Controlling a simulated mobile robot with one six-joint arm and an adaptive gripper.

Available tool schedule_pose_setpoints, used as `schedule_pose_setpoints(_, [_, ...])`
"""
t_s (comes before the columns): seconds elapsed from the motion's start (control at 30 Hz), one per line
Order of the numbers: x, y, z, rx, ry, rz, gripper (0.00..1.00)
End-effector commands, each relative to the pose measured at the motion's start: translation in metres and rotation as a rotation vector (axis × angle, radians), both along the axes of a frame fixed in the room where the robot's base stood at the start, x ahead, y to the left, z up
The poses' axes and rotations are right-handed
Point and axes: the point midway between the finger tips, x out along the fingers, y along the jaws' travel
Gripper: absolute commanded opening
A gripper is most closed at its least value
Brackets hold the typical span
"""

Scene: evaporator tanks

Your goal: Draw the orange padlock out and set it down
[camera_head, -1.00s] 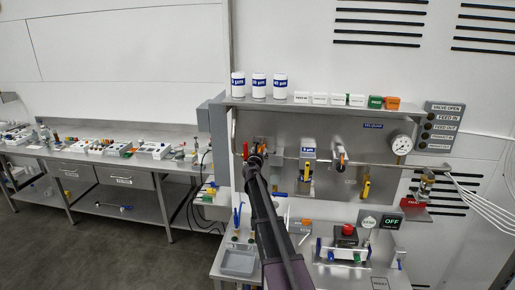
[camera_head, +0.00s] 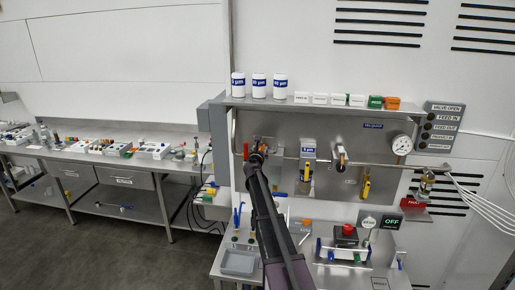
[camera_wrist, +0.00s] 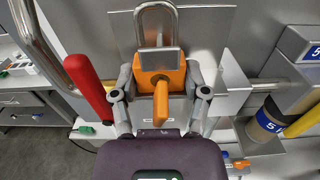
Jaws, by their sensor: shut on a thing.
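The orange padlock (camera_wrist: 162,75) fills the middle of the wrist view, with its steel shackle (camera_wrist: 157,20) upward and an orange key-like tab sticking out toward the camera. My gripper (camera_wrist: 160,98) is shut on the padlock, one finger on each side of its body. Whether the shackle is still around anything behind it is hard to tell. In the head view my gripper (camera_head: 256,157) is at the left part of the steel panel, and the padlock is mostly hidden by my arm.
A red lever handle (camera_wrist: 88,85) stands close left of my gripper. A filter housing (camera_wrist: 268,122) with a blue-and-white label is to the right. A shelf (camera_head: 300,103) with white canisters (camera_head: 259,86) is above. A bench (camera_head: 240,262) with a grey tray is below.

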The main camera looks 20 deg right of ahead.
Motion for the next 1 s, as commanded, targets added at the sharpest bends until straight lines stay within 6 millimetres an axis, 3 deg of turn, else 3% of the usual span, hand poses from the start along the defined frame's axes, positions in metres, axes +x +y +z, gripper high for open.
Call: schedule_pose_setpoints(1.0, [-0.0042,-0.0067,0.0020,0.000,0.000,-0.001,0.02])
